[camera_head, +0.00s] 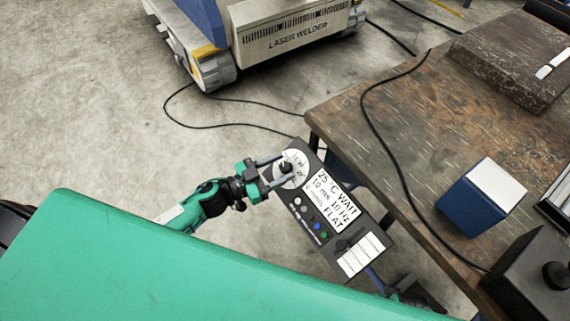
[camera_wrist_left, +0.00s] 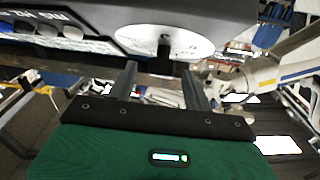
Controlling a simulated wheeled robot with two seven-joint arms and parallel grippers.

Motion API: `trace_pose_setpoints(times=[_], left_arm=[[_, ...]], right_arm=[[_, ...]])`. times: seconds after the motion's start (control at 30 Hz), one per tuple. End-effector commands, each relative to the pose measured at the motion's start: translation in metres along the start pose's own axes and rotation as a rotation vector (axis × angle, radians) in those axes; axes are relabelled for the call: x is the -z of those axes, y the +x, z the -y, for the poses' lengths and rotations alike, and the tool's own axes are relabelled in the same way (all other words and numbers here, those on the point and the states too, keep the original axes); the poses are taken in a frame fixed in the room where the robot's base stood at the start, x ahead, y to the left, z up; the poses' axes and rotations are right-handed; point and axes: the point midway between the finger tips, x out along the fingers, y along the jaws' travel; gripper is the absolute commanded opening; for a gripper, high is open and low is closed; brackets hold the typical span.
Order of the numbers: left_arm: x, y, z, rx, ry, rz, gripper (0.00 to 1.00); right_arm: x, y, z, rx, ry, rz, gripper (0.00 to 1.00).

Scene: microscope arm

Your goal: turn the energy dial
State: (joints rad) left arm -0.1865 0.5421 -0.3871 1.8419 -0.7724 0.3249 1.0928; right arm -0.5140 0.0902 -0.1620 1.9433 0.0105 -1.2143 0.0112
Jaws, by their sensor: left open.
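The energy dial is a small black knob (camera_head: 286,167) on a round white scale (camera_head: 299,158) at the upper left end of a dark control panel (camera_head: 322,240). My left gripper (camera_head: 277,170) reaches in from the left, open, with its two fingers over the white scale, one on each side of the knob. In the left wrist view, the knob (camera_wrist_left: 163,52) shows between the two fingertips (camera_wrist_left: 160,68), with a gap visible on both sides. A dark and green part, seemingly my right gripper (camera_head: 412,292), is at the panel's lower right; its jaws are unclear.
A brown worktable (camera_head: 400,130) stands right of the panel, with a blue and white box (camera_head: 482,197) and a black box with a knob (camera_head: 535,280) on it. A black cable crosses the tabletop. A laser welder (camera_head: 290,40) stands behind on the concrete floor.

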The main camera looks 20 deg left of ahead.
Motion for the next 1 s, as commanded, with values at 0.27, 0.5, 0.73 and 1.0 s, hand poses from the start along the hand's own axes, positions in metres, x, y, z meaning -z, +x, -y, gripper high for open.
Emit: trace_pose_setpoints(times=[0.27, 0.5, 0.73, 1.0], left_arm=[[0.000, 0.019, 0.000, 0.000, 0.000, 0.000, 0.51], [-0.001, 0.020, 0.000, 0.000, 0.000, 0.001, 0.51], [0.000, 0.019, 0.000, 0.000, 0.000, 0.001, 0.12], [0.000, 0.019, 0.000, -0.012, 0.008, 0.002, 0.06]], right_arm=[[-0.002, 0.002, 0.000, 0.000, 0.000, 0.004, 0.43], [-0.001, 0.004, 0.000, -0.001, 0.000, 0.006, 0.43], [0.001, 0.003, -0.001, -0.001, -0.001, 0.002, 0.43], [0.003, 0.001, 0.000, -0.001, -0.001, -0.003, 0.43]])
